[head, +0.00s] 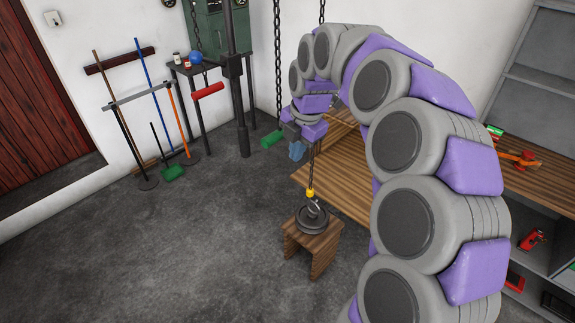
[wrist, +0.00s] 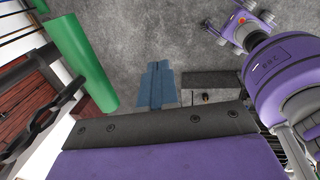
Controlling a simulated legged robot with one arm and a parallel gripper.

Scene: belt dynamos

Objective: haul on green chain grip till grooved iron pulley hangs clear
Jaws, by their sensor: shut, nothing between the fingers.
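The green chain grip (head: 272,138) hangs at the lower end of a dark chain, just left of my gripper. In the wrist view the green grip (wrist: 80,62) is large and close at upper left, with chain links beside it. My gripper (head: 297,151) has its blue fingers together and empty; they also show in the wrist view (wrist: 157,87), apart from the grip and to its right. The grooved iron pulley (head: 312,218) rests on a small wooden stool (head: 325,246), under a yellow hook (head: 310,194) on a second chain.
A wooden workbench (head: 335,185) stands behind the stool, partly hidden by my arm. A small table (head: 190,70) with a blue ball (head: 195,57) and a red-handled lever (head: 208,91) are at the back. Brooms lean on the left wall. The floor at left is clear.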

